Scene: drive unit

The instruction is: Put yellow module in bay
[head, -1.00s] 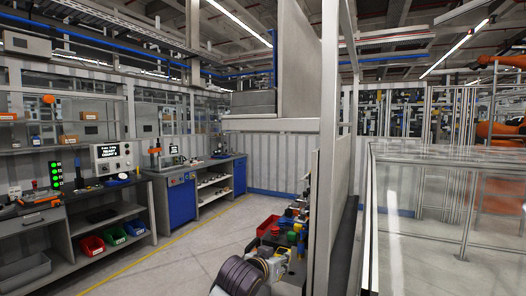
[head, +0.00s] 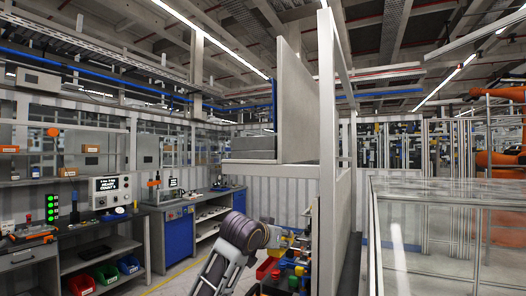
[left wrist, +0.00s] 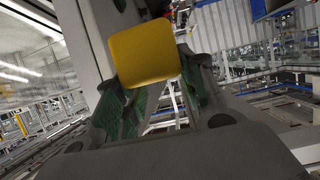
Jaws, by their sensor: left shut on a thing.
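The yellow module (left wrist: 145,52) shows in the left wrist view as a yellow block with rounded corners. My left gripper (left wrist: 155,88) is shut on it, with green-padded fingers on both sides. In the head view my left arm rises from the bottom middle, and its gripper (head: 287,240) is small and partly hidden by the wrist, close to the edge of a tall grey panel. The module cannot be made out clearly there. I cannot pick out the bay in either view. My right gripper is not in view.
A tall grey panel and post (head: 328,150) stand just right of my left gripper. Red bins (head: 268,267) and small coloured parts lie below it. A glass-walled enclosure (head: 445,235) fills the right. Workbenches (head: 165,237) line the left, with open floor before them.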

